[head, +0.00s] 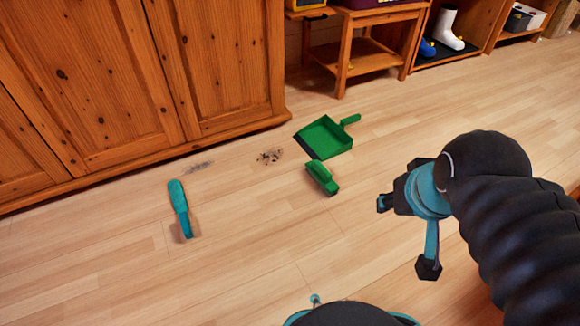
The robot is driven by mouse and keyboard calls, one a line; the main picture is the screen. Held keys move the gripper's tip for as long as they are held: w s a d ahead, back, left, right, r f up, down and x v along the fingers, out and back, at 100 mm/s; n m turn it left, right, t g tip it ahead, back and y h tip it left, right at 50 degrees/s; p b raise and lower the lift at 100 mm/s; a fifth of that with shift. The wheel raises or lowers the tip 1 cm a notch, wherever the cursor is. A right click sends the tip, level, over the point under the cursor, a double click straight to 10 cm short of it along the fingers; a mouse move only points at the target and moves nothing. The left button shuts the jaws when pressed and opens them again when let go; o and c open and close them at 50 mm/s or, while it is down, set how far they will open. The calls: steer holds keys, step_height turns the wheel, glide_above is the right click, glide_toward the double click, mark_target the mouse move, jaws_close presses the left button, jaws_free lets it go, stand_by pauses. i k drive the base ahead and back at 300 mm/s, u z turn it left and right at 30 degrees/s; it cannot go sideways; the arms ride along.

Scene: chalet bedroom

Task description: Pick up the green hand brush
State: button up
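The green hand brush (322,179) lies on the wooden floor near the middle of the head view. It is slanted, its lower end pointing down and right. It lies just below a green dustpan (326,138), very close to it; I cannot tell whether they touch. My gripper (407,236) is to the right of the brush and apart from it. Its two dark fingertips are spread wide, with nothing seen between them. The bristles of the brush are not clearly visible.
A teal long-handled object (180,207), perhaps another brush, lies at left. Dark dirt patches (270,156) lie near the wooden cabinet (130,80). A wooden stand (345,55) and shelf with white boots (447,28) are behind. The floor between brush and gripper is clear.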

mark_target(320, 175)
steer(key=z, duration=0.25)
steer(key=k, duration=0.4)
steer(key=u, duration=0.9)
steer(key=i, duration=1.2)
steer(key=z, duration=0.85)
